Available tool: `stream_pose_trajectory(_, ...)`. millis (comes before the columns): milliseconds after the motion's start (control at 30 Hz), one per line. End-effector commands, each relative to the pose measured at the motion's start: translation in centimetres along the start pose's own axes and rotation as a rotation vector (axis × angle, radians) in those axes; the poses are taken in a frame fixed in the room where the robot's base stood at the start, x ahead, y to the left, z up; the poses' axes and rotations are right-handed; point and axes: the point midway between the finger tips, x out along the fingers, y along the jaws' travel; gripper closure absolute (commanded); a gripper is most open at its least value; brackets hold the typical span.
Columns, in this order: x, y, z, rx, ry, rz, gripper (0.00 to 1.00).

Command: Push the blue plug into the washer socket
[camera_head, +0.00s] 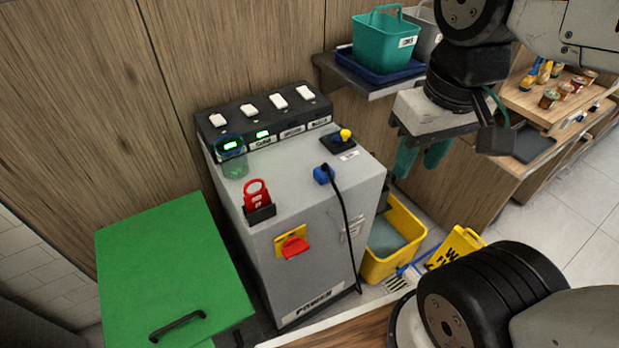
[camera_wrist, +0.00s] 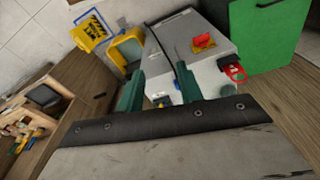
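The blue plug (camera_head: 323,174) sits on top of the grey cabinet (camera_head: 310,205), near its right side, with a black cable running from it down the front. I cannot tell how far it is seated, and its socket is not distinguishable. My gripper (camera_head: 421,160) is right of the plug and apart from it, with its two teal fingers pointing down. In the wrist view the gripper (camera_wrist: 158,98) shows a clear gap between its fingers, with nothing held. The cable (camera_wrist: 178,48) shows there, but the plug is mostly hidden around the right finger.
A yellow knob (camera_head: 345,134) stands behind the plug. A red tag (camera_head: 257,194) stands on the cabinet's front left. Several white switches (camera_head: 278,101) line the back. A shelf with a teal bucket (camera_head: 384,42) is behind; a yellow bucket (camera_head: 410,232) is right of the cabinet.

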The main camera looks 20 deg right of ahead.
Motion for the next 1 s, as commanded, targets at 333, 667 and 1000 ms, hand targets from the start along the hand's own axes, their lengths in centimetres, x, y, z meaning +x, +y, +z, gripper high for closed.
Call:
stream_pose_trajectory(333,0.1,-0.1,-0.7,0.031,-0.005,0.0,0.36)
stream_pose_trajectory(667,4.3,-0.9,-10.2,0.516,-0.056,0.012,0.36)
stream_pose_trajectory(1000,14.4,-2.5,-20.1,1.122,-0.093,0.054,0.36)
